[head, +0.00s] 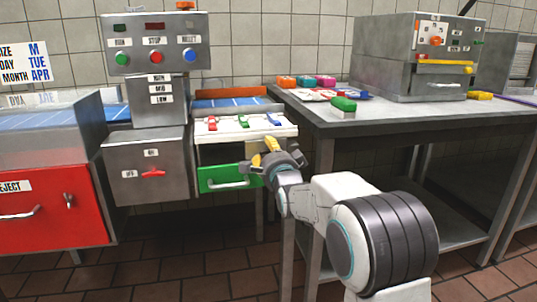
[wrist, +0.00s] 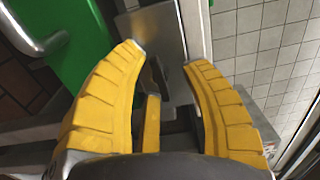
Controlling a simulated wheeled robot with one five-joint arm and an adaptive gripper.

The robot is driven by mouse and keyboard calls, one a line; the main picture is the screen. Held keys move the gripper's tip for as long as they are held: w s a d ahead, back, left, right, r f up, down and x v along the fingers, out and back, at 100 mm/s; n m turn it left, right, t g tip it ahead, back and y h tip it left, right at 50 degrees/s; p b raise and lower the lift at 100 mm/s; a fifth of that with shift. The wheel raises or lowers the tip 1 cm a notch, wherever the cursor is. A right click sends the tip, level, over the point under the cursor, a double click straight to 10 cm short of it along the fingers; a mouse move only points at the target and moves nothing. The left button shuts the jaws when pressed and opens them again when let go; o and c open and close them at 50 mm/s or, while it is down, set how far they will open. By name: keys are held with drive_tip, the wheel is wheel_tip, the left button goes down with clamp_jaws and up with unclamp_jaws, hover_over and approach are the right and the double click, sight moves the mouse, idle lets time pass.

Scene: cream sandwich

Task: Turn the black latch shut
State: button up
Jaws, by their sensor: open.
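In the head view my gripper (head: 263,153) is at the right end of the green drawer (head: 212,178) and hides the latch area. In the wrist view my gripper (wrist: 164,56) is open, with its fingertips apart. The green drawer front (wrist: 78,32) with its metal handle (wrist: 38,38) is at the upper left.
A white tray with red, green and blue clips (head: 245,133) sits above the green drawer. A metal table (head: 400,118) stands close on the right, its leg near my arm. A red reject door (head: 45,210) is at the left. Tiled floor is clear below.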

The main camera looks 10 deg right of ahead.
drive_tip(key=shift+w, duration=0.1)
idle(0.3)
clamp_jaws()
drive_tip(key=shift+r, duration=0.1)
